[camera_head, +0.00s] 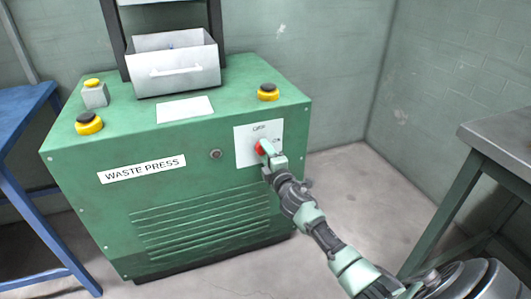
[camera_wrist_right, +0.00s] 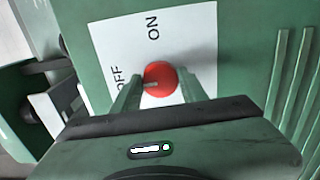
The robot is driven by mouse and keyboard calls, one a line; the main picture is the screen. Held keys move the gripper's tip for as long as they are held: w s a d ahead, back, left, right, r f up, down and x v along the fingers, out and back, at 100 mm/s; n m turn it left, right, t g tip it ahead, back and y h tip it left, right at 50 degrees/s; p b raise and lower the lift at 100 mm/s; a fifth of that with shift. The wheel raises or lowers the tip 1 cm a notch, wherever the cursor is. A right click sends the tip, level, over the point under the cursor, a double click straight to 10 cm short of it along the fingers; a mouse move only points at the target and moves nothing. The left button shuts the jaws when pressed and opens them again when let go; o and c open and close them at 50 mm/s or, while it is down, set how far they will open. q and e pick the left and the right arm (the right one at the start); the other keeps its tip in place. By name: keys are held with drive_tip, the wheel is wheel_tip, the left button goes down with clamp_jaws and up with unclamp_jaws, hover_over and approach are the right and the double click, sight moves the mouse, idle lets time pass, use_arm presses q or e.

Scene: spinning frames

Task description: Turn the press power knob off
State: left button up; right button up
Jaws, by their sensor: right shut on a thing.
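The waste press (camera_head: 110,150) is a green cabinet in the head view, with a white switch plate (camera_head: 244,152) on its front right. A round red knob (camera_head: 260,147) sits on the plate, and it also shows in the wrist view (camera_wrist_right: 161,72). ON and OFF are printed on the plate. In the wrist view a small pale mark on the knob lies on its side towards OFF; its exact direction is hard to tell. My right gripper (camera_head: 267,149) is shut on the knob, one finger on each side (camera_wrist_right: 159,84). My left gripper is out of view.
Black-and-yellow buttons (camera_head: 89,123) (camera_head: 268,92) and a small yellow-topped box (camera_head: 94,95) are on the press top, with a white drawer (camera_head: 175,66) behind. A blue table (camera_head: 22,100) stands left, a grey-topped table (camera_head: 505,135) right. The floor between is clear.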

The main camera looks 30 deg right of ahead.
drive_tip(key=shift+f, duration=0.1)
drive_tip(key=o, duration=1.4)
drive_tip(key=shift+c, duration=0.2)
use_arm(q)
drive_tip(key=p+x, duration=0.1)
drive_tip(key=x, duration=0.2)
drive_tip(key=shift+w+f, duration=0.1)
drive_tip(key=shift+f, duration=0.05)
use_arm(e)
drive_tip(key=v, duration=0.8)
drive_tip(key=shift+w, duration=0.1)
